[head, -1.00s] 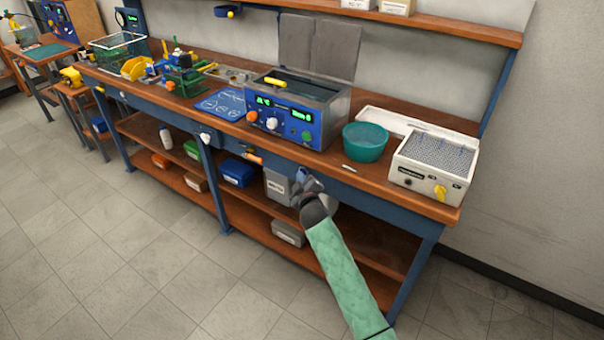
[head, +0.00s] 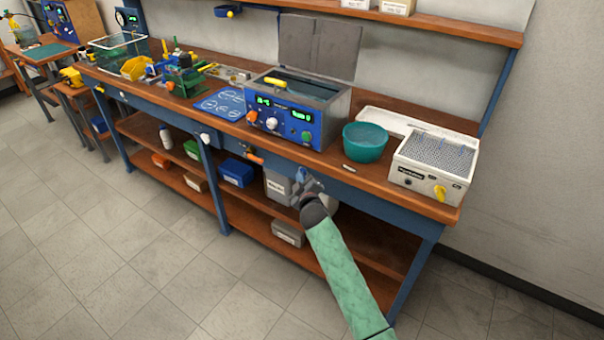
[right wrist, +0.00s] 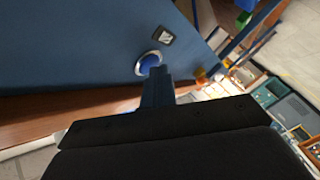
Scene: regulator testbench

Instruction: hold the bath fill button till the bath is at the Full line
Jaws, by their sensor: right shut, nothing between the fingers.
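The bath (head: 340,105) is a metal tank with a blue front panel, knobs and green displays, standing on the bench. Liquid shows inside it, but I cannot read the level or make out a Full line. In the right wrist view a round blue button (right wrist: 147,62) with a silver ring sits on the blue bench front, beside a small dark label (right wrist: 163,37). My right gripper (head: 301,174) is shut and empty at the bench front below the bath. Its fingertips (right wrist: 155,72) overlap the button's lower edge and look to be against it; how far it is pressed is unclear. My left gripper is not in view.
A teal bowl (head: 364,145) and a white box with a perforated top (head: 432,165) stand right of the bath. A blue mat (head: 222,103) and a green fixture (head: 184,82) are to the left. The lower shelf (head: 330,248) holds several boxes. The floor in front is clear.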

